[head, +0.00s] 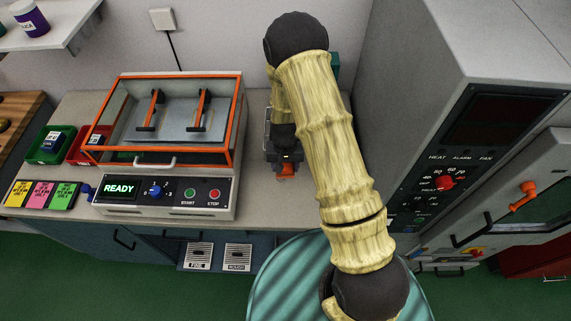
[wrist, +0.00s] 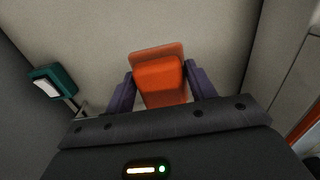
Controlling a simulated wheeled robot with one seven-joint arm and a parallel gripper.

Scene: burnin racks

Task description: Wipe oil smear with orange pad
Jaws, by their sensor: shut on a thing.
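The orange pad (wrist: 159,82) is between the two purple fingers of my gripper (wrist: 161,88) in the wrist view, and the gripper is shut on it. In the head view the gripper (head: 285,160) points down over the counter (head: 262,203), between the machine and the grey cabinet. A small part of the pad (head: 286,171) shows below it there. The pad is at or close above the counter; I cannot tell whether it touches. I cannot make out the oil smear in either view; the arm, gripper and pad cover part of the counter.
An orange-framed machine (head: 166,190) with a clear cover and a READY display stands left of the gripper. A tall grey cabinet (head: 420,110) with a red knob stands right. A teal item (wrist: 52,82) is left of the gripper in the wrist view. Bins and coloured cards lie far left.

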